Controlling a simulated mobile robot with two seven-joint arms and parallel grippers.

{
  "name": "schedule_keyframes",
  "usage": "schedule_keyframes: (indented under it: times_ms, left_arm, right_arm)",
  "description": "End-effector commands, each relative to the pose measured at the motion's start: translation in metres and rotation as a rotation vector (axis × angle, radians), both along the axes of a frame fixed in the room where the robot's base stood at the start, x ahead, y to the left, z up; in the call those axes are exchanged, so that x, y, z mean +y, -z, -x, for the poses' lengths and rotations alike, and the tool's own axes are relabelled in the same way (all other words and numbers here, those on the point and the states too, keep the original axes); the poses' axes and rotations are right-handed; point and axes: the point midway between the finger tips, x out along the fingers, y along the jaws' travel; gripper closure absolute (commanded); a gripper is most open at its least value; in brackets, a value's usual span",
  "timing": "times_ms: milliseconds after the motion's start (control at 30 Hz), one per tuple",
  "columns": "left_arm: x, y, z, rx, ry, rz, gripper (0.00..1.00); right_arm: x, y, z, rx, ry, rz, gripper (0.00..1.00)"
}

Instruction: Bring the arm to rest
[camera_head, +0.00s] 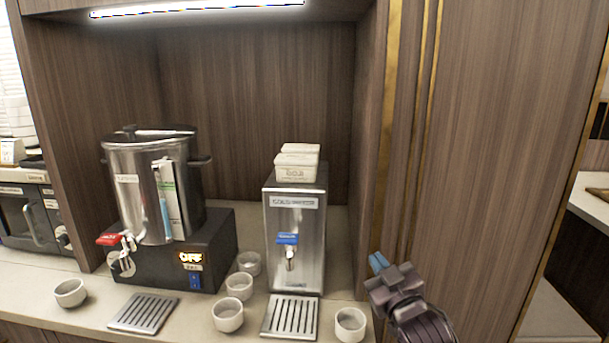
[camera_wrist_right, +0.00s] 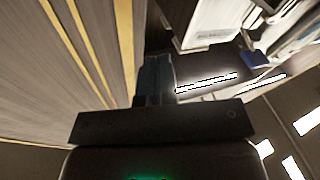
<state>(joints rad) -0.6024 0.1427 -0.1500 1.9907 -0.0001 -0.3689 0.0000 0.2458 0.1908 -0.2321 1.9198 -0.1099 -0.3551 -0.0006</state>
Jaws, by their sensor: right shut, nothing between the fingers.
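My right gripper (camera_head: 378,263) shows at the lower right of the head view, in front of the wood panel and right of the cold water dispenser. Its blue fingertips are together with nothing between them. In the right wrist view the shut fingers (camera_wrist_right: 155,78) point up the picture, with the dispenser (camera_wrist_right: 208,25) beyond them to the right. My left gripper is not in view.
The steel dispenser (camera_head: 294,235) and a steel urn (camera_head: 140,205) on a black base stand on the counter (camera_head: 85,315). Several white cups, one (camera_head: 350,324) near my right gripper, and two drip grates, one (camera_head: 289,318), are in front.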

Motion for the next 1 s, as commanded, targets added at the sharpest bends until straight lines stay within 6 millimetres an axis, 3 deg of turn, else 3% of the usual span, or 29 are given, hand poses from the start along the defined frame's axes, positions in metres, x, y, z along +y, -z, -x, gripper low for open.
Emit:
schedule_keyframes:
  times_ms: [33, 200, 367, 600, 800, 1000]
  left_arm:
    - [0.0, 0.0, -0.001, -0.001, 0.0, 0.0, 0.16]
    - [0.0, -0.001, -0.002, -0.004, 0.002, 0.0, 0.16]
    - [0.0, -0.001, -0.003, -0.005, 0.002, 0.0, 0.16]
    - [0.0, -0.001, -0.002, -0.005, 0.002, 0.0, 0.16]
    - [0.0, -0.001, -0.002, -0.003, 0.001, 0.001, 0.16]
    - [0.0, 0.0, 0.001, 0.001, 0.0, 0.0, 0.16]
  right_arm:
    - [-0.011, 0.026, 0.012, 0.056, 0.015, -0.024, 1.0]
    - [-0.042, 0.096, 0.054, 0.209, 0.06, -0.093, 1.0]
    - [-0.069, 0.157, 0.102, 0.339, 0.118, -0.133, 1.0]
    - [-0.107, 0.241, 0.192, 0.536, 0.224, -0.145, 1.0]
    - [-0.124, 0.292, 0.265, 0.682, 0.289, -0.146, 1.0]
    - [-0.13, 0.311, 0.302, 0.749, 0.316, -0.144, 1.0]
